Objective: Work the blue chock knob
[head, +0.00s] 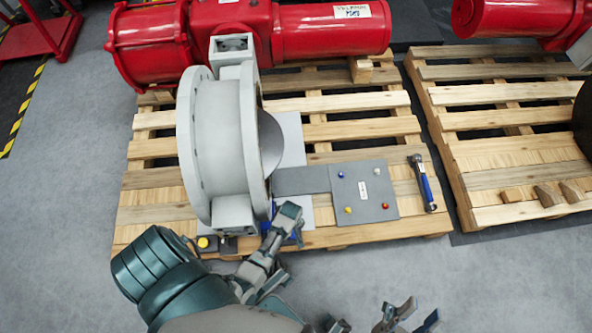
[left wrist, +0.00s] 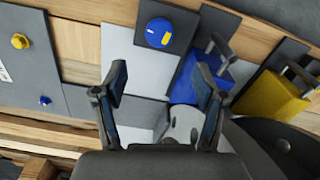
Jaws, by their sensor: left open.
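The blue knob (left wrist: 160,32) is round with a yellow mark, on a dark grey plate at the top of the left wrist view. My left gripper (left wrist: 160,90) is open and empty, fingers spread below the knob in that picture, not touching it. A blue chock block (left wrist: 188,82) sits beside the right finger, partly hidden by it. In the head view my left gripper (head: 290,217) hangs over the pallet's front edge, right of the valve, and I cannot make out the knob there. My right gripper (head: 412,312) is at the bottom edge, open and empty.
A yellow chock block (left wrist: 270,97) stands right of the blue one. The grey valve body (head: 222,140) rises left of my left gripper.

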